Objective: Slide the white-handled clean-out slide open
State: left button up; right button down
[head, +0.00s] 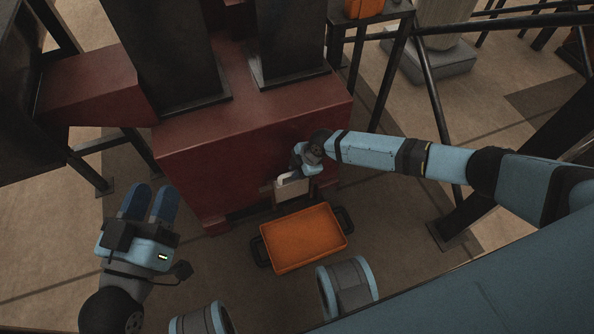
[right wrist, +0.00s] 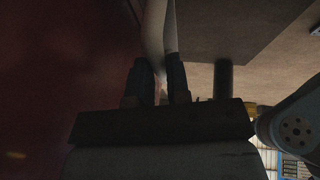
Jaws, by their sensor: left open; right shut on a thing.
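The white handle (head: 287,177) of the clean-out slide is at the lower front of the dark red press body (head: 240,150). A pale plate (head: 293,190) sits just below the handle, in front of the red face. My right gripper (head: 299,168) is at the handle and shut on it. In the right wrist view, a pale bar, the handle (right wrist: 160,30), runs between the two dark fingers (right wrist: 160,85). My right wrist partly hides the handle in the head view. My left gripper (head: 149,195) is open and empty, left of the press and away from the slide.
An orange tray (head: 300,238) with dark side handles lies on the floor in front of the slide. A dark-legged stand (head: 385,70) with an orange item on top is behind right. Bare floor (head: 215,265) lies left of the tray.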

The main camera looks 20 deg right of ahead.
notch_tip(320, 180, up, 4)
jog(key=shift+r+p, duration=0.1)
jog(key=shift+p, duration=0.8)
pick_arm(q)
jog(key=shift+a+r, duration=0.3)
jog(key=shift+r, duration=0.5)
pick_arm(e)
jog(key=c, duration=1.1)
grip_release()
jog(key=shift+s+d+r, duration=0.1)
jog(key=shift+d+r, duration=0.05)
jog(key=shift+r, duration=0.25)
pick_arm(q)
jog(key=s+a+f+g+y+p, duration=0.1)
jog(key=a+f+g+y+p, duration=0.2)
jog(key=f, duration=0.5)
jog(key=shift+n+y+p, duration=0.3)
jog(key=shift+p, duration=0.35)
pick_arm(e)
jog(key=v, duration=1.3)
pick_arm(q)
jog(key=shift+s+a, duration=0.1)
pick_arm(e)
jog(key=shift+s+f, duration=0.15)
jog(key=shift+f, duration=0.05)
